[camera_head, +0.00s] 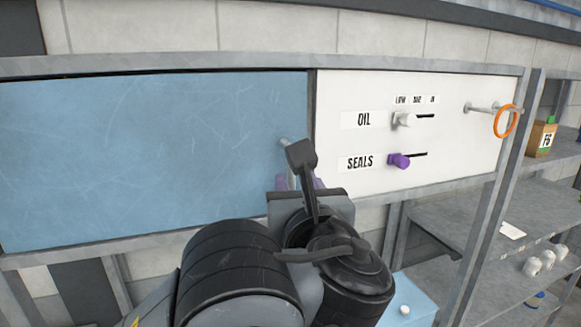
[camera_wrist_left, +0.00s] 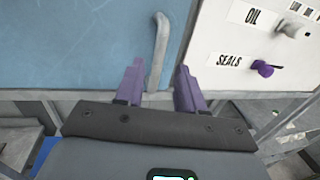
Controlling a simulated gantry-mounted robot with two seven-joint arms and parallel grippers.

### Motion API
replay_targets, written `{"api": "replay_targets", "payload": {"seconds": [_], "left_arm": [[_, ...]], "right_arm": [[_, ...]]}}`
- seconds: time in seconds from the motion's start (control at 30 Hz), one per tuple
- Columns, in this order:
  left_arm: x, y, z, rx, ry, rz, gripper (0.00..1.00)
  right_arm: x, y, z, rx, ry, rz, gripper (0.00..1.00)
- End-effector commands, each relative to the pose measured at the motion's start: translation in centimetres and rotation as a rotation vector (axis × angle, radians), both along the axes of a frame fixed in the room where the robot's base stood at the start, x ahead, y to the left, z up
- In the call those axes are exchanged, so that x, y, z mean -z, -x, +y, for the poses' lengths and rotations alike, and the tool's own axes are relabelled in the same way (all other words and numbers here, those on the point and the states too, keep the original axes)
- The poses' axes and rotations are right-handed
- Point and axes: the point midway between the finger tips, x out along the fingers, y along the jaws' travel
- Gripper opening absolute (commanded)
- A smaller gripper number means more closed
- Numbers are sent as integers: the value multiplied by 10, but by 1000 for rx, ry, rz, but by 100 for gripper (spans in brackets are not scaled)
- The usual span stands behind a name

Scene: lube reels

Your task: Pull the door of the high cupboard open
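The high cupboard's blue door (camera_head: 150,150) is shut and fills the left of the head view; it also shows in the left wrist view (camera_wrist_left: 70,40). Its grey bar handle (camera_wrist_left: 158,55) stands upright near the door's right edge. In the head view the handle (camera_head: 284,143) is mostly hidden behind my left arm. My left gripper (camera_wrist_left: 158,82) has its purple fingers apart, one on each side of the handle's lower end. I cannot tell whether they touch it. My right gripper is in neither view.
A white panel (camera_head: 345,95) right of the door carries OIL and SEALS sliders, with a white knob (camera_head: 402,119) and a purple knob (camera_head: 399,161). An orange ring (camera_head: 506,121) hangs on a peg. Shelves at right hold a brown box (camera_head: 541,138) and white items.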

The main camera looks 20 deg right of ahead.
Motion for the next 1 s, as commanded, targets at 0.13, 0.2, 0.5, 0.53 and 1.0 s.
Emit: {"api": "replay_targets", "payload": {"seconds": [0.13,0.2,0.5,0.53,1.0], "left_arm": [[-4,-24,-3,-6,-1,-1,38],[-3,-34,-5,-6,-1,-1,38],[-2,-61,-13,-3,2,0,38],[-1,-62,-13,-3,2,0,38],[0,-64,-13,-2,3,0,18]], "right_arm": [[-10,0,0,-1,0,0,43],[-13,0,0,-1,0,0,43],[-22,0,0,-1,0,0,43],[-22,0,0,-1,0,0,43],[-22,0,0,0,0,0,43]]}}
